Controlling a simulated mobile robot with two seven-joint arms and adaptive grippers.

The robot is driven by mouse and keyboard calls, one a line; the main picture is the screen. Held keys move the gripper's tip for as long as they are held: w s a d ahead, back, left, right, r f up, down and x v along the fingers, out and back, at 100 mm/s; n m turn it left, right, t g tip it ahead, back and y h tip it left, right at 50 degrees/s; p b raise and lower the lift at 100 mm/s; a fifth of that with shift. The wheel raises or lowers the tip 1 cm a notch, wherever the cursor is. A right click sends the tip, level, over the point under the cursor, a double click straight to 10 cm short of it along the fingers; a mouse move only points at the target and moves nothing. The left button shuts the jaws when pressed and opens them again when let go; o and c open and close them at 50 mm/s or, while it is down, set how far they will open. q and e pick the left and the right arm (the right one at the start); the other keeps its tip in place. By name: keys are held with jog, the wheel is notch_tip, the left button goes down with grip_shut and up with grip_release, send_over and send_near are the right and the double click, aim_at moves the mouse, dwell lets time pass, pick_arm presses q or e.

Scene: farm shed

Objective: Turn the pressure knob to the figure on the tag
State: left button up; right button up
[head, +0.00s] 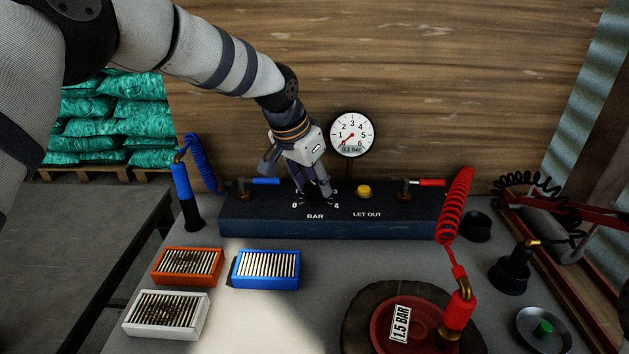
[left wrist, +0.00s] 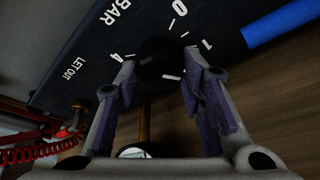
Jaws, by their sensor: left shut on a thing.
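My left gripper (head: 318,190) reaches down to the black pressure knob, with its fingers shut on it. In the left wrist view, the knob (left wrist: 157,58) sits between the two fingers (left wrist: 160,88). The fingers hide most of the knob in the head view, and I cannot tell its exact setting. The dial figures 0 and 4 show beside it above the word BAR on the dark blue panel (head: 260,223). The round gauge (head: 352,134) reads 0.1 bar. My right gripper is not in view.
A yellow LET OUT button (head: 364,191), a blue lever (head: 265,181) and a red lever (head: 431,183) are on the panel. A red coiled hose (head: 455,205) hangs at right.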

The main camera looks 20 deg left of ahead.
pick_arm(q)
jog(key=shift+f+m, duration=0.15)
jog(key=shift+m, duration=0.25)
jog(key=o, duration=1.1)
jog(key=shift+o, duration=0.2)
jog(key=v, duration=1.2)
jog(key=shift+w+a, duration=0.1)
